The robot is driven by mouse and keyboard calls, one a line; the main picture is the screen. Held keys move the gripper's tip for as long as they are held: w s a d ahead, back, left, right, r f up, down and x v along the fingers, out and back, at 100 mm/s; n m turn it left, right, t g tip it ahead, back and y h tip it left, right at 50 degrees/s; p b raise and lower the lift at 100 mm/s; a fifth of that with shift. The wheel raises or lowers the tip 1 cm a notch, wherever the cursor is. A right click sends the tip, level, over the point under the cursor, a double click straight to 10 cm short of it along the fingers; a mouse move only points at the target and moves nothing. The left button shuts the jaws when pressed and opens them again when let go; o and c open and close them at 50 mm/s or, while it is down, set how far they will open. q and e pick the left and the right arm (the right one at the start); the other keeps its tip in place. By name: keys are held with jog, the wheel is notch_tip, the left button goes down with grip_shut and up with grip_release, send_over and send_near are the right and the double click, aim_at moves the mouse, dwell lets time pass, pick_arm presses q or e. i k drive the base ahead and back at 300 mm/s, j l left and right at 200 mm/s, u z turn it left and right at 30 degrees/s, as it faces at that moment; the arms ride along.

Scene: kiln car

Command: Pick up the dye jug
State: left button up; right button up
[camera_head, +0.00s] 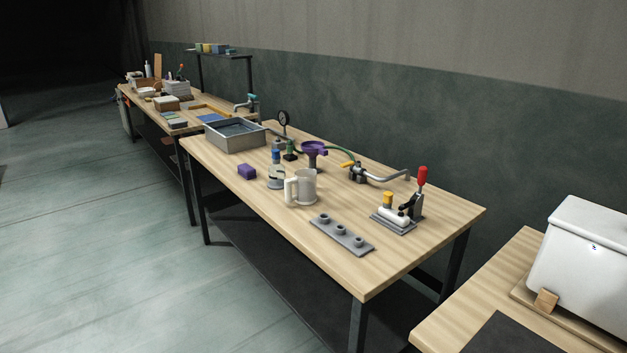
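A pale, translucent jug (305,187) with a white handle on its left side stands upright near the middle of the nearer wooden table (420,240). It looks like the dye jug. I cannot tell whether it holds any liquid. Neither of my grippers shows in the head view.
Close around the jug are a small canister (275,177), a purple block (247,171), a purple funnel (314,150) and a grey plate with pegs (340,234). A red-handled clamp (417,195) stands to the right, a grey basin (235,136) behind left. Floor at left is clear.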

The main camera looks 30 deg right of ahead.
aim_at(304, 179)
jog(key=i+j+z, duration=0.15)
jog(key=i+z, duration=0.25)
jog(key=i+j+z, duration=0.2)
jog(key=z, duration=0.15)
jog(key=i+j+z, duration=0.25)
jog(key=z, duration=0.15)
jog(key=i+j+z, duration=0.2)
jog(key=j+z, duration=0.15)
jog(key=i+j+z, duration=0.2)
jog(key=j+z, duration=0.15)
jog(key=j, duration=0.3)
jog(key=i+j+z, duration=0.1)
jog(key=j+z, duration=0.25)
jog(key=j, duration=0.3)
jog(key=j+z, duration=0.35)
jog(key=j, duration=0.35)
